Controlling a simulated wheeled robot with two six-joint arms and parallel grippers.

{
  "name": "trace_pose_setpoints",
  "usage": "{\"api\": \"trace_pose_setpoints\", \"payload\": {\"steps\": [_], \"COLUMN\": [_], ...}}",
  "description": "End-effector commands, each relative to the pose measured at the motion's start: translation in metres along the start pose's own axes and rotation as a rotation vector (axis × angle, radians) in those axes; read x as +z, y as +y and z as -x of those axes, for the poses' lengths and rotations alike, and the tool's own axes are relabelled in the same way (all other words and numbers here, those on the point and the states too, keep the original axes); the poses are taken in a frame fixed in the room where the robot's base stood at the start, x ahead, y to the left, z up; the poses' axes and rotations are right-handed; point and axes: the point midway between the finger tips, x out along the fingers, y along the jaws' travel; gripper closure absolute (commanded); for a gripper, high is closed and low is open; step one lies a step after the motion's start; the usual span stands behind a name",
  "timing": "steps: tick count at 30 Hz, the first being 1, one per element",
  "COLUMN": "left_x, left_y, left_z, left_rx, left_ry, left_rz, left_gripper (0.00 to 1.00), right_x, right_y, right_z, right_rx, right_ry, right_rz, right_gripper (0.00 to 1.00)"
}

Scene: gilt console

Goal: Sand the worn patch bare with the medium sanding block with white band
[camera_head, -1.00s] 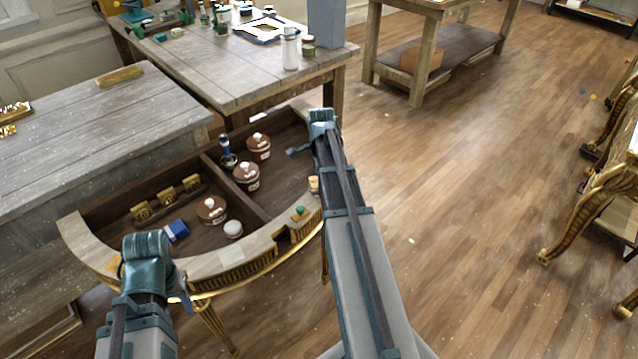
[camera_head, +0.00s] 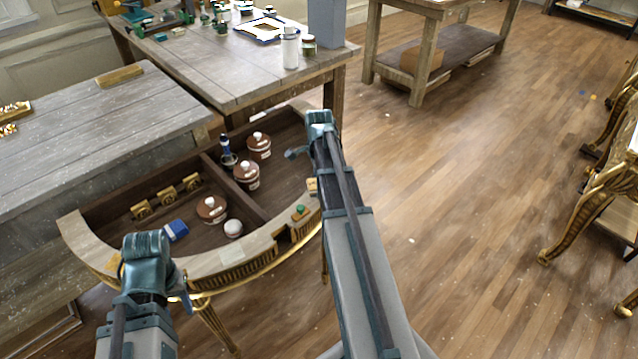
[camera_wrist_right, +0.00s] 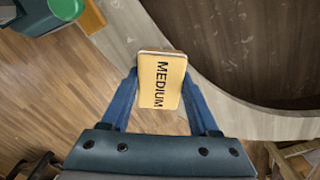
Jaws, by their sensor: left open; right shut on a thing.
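The sanding block (camera_wrist_right: 160,82) marked MEDIUM is tan with a pale edge and sits between the fingers of my right gripper (camera_wrist_right: 163,100), which is shut on it. In the right wrist view it appears over or near the pale curved console rim (camera_wrist_right: 135,35); I cannot tell whether it touches. In the head view my right gripper (camera_head: 297,153) is mostly hidden by its own arm. My left gripper (camera_head: 182,296) is open and empty at the console's front, partly hidden behind its wrist. I cannot make out the worn patch with certainty on the rim (camera_head: 215,262).
The console's recess holds lidded brown pots (camera_head: 211,209), a blue block (camera_head: 175,231), a dark blue-topped tool (camera_head: 227,150) and gilt pieces (camera_head: 160,199). A small green-topped item (camera_head: 300,211) sits on the rim. Workbenches (camera_head: 120,110) stand behind.

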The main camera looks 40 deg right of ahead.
Motion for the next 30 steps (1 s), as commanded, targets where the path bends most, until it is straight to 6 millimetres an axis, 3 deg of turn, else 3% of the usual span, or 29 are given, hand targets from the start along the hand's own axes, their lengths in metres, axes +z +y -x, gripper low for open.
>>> {"api": "trace_pose_setpoints", "payload": {"steps": [6, 30], "left_x": [0.0, 0.0], "left_y": [0.0, 0.0], "left_z": [0.001, 0.002], "left_rx": [0.0, 0.0], "left_ry": [0.0, 0.0], "left_rz": [0.0, 0.0], "left_gripper": [0.5, 0.5], "right_x": [-0.008, 0.002], "right_y": [-0.009, 0.003], "right_z": [0.001, 0.002], "right_rx": [-0.003, 0.001], "right_ry": [0.002, -0.001], "right_rz": [-0.002, 0.001], "right_gripper": [0.99, 0.99]}}
